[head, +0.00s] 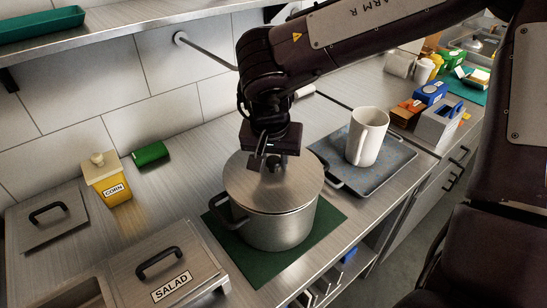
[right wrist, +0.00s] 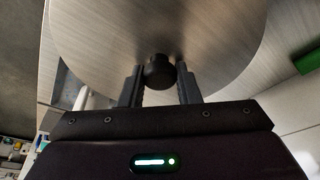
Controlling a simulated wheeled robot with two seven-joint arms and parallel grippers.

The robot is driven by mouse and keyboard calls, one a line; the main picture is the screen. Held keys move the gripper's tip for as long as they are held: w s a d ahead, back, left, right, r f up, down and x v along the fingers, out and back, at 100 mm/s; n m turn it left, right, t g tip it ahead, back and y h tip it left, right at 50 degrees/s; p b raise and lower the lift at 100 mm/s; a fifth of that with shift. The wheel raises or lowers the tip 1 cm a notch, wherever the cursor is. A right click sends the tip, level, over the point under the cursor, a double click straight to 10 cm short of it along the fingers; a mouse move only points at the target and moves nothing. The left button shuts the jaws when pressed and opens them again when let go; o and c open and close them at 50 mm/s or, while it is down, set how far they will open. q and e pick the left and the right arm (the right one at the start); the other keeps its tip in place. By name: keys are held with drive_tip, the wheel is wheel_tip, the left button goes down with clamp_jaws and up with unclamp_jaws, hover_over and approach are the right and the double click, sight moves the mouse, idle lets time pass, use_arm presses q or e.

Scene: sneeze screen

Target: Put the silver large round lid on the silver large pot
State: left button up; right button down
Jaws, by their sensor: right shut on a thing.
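The silver large pot (head: 277,229) stands on a dark green mat (head: 298,263) on the steel counter, its black handle showing at the left. The silver round lid (head: 264,196) is over the pot's mouth and looks level. It appears to sit on the rim, though I cannot tell if a thin gap is left. My right gripper (head: 268,163) is above the lid, shut on its black knob. In the right wrist view the knob (right wrist: 159,72) is between the two fingers (right wrist: 160,86), with the lid (right wrist: 155,30) filling the top. My left gripper is not in view.
A white mug (head: 367,137) stands on a grey tray (head: 372,172) right of the pot. A yellow CORN container (head: 109,184), a green box (head: 151,155) and a SALAD lid (head: 165,268) are to the left. A shelf (head: 130,24) overhangs the back left.

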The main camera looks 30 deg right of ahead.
sight(272, 177)
drive_tip(key=shift+f+b, duration=0.4)
drive_tip(key=shift+f, duration=0.1)
idle(0.5)
drive_tip(key=c, duration=1)
unclamp_jaws()
drive_tip(key=shift+r, duration=0.1)
drive_tip(key=shift+p+v, duration=2.55)
drive_tip(key=shift+v, duration=0.9)
drive_tip(key=shift+s, duration=0.1)
